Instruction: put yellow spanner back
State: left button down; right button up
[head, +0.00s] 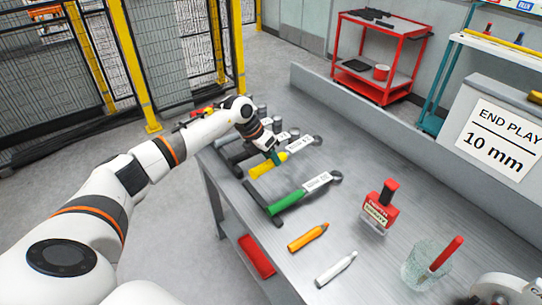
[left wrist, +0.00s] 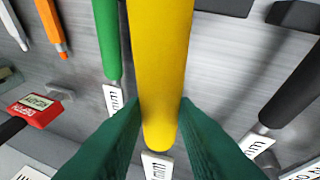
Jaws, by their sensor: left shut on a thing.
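The yellow spanner has a yellow handle (head: 262,169) and a white label toward its head, and lies along the row of tools on the bench in the head view. My left gripper (head: 275,157) is over its handle. In the left wrist view the handle (left wrist: 160,60) runs between the green fingertips (left wrist: 160,125), which are shut on it. I cannot tell whether the spanner touches the bench. My right gripper is not in view.
A green-handled spanner (head: 287,202) lies nearer, with dark-handled ones beyond. An orange marker (head: 308,237), white marker (head: 336,269), red labelled block (head: 380,207) and glass cup (head: 427,266) stand or lie on the steel bench (head: 345,165). A red cart (head: 385,55) is behind.

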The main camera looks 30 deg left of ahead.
pick_arm(q)
notch_tip(320, 180, down, 6)
jog(key=b, duration=0.4)
jog(key=shift+f, duration=0.15)
jog(key=shift+f+b, duration=0.4)
jog(key=shift+b, duration=0.1)
jog(key=shift+f+b, duration=0.45)
jog(key=shift+f, duration=0.1)
jog(key=c, duration=1.1)
grip_release()
jog(key=shift+b+v, duration=1.1)
jog(key=shift+v, duration=5)
jog(key=shift+a+f, duration=0.1)
